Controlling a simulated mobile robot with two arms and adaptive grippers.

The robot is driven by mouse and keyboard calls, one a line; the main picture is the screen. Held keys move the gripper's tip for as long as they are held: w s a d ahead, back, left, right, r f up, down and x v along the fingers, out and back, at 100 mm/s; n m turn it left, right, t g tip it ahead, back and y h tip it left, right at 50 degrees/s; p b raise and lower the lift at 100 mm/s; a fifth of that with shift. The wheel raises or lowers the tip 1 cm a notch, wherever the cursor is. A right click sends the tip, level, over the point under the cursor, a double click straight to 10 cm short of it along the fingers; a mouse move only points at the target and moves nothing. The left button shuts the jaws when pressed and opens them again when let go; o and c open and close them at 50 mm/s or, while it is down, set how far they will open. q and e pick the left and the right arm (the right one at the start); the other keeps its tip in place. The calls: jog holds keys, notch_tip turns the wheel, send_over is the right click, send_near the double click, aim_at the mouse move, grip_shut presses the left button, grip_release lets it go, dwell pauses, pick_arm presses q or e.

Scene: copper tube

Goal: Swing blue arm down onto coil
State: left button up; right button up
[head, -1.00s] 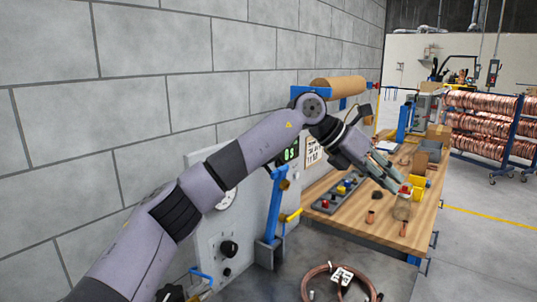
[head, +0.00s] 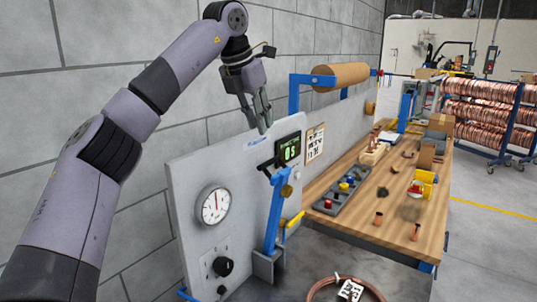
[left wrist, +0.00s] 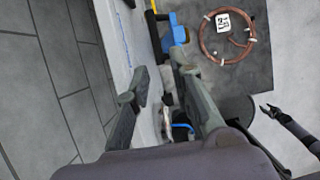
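The blue arm (head: 274,212) stands upright in front of the grey gauge panel, with a black handle at its top. In the left wrist view the blue part (left wrist: 176,32) shows just beyond the fingertips. The copper coil (head: 318,291) with a white tag lies on the dark table, cut off by the bottom edge; the left wrist view shows the whole coil (left wrist: 204,42). My left gripper (head: 262,128) is open and empty, above the blue arm's top and near the panel's top edge. My right gripper (left wrist: 270,107) shows small and dark in the left wrist view, fingers apart.
The grey panel (head: 183,190) carries a dial, a knob and a green display. A copper tube rack stands far right.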

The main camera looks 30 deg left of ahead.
pick_arm(q)
jog(key=x, duration=0.2)
jog(key=a+x, duration=0.1)
jog(key=x, duration=0.2)
jog(key=shift+w+a, duration=0.1)
jog(key=shift+w, duration=0.05)
jog(key=p+x, duration=0.1)
jog(key=x, duration=0.4)
jog(key=shift+f, duration=0.15)
jog(key=shift+w+f, duration=0.3)
jog(key=shift+f, duration=0.35)
jog(key=c, duration=0.3)
grip_shut()
pick_arm(e)
jog(key=shift+w+a+r, duration=0.85)
jog(key=shift+w+r, duration=0.05)
jog(key=shift+w, duration=0.25)
pick_arm(q)
jog(key=shift+d, duration=0.25)
